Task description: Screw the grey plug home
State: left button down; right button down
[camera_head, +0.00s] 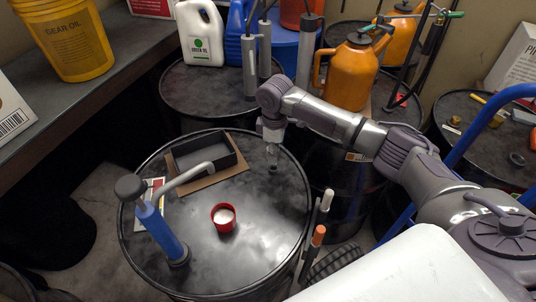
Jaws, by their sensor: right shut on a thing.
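The black oil drum (262,232) stands in the middle, its round top facing up. My right arm comes in from the right. My right gripper (271,150) points down over the drum's far right part. It is shut on the grey plug (272,168), a small dark piece just under the fingers at the drum top. The plug is small and partly hidden by the fingers, so I cannot tell how deep it sits. My left gripper is not in view.
On the drum top stand a blue hand pump (163,235) with a bent grey spout, a red cup (224,217) and an open black box (204,158) on cardboard. Orange jugs (349,75) and other drums stand behind. The drum's front right is clear.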

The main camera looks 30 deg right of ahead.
jog(key=shift+w+d+f, duration=0.15)
jog(key=shift+w+d, duration=0.2)
jog(key=shift+w+f, duration=0.1)
jog(key=shift+f, duration=0.05)
jog(key=shift+d+f+b, duration=0.1)
jog(key=shift+f+b, duration=0.25)
jog(key=shift+b, duration=0.15)
jog(key=shift+s+f+b, duration=0.25)
jog(key=shift+f+b, duration=0.3)
jog(key=shift+b, duration=0.1)
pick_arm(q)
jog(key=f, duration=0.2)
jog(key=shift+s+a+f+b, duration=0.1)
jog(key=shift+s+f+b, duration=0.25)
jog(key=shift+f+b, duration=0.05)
pick_arm(e)
jog(key=shift+f, duration=0.4)
jog(key=shift+w+f, duration=0.1)
jog(key=shift+f, duration=0.05)
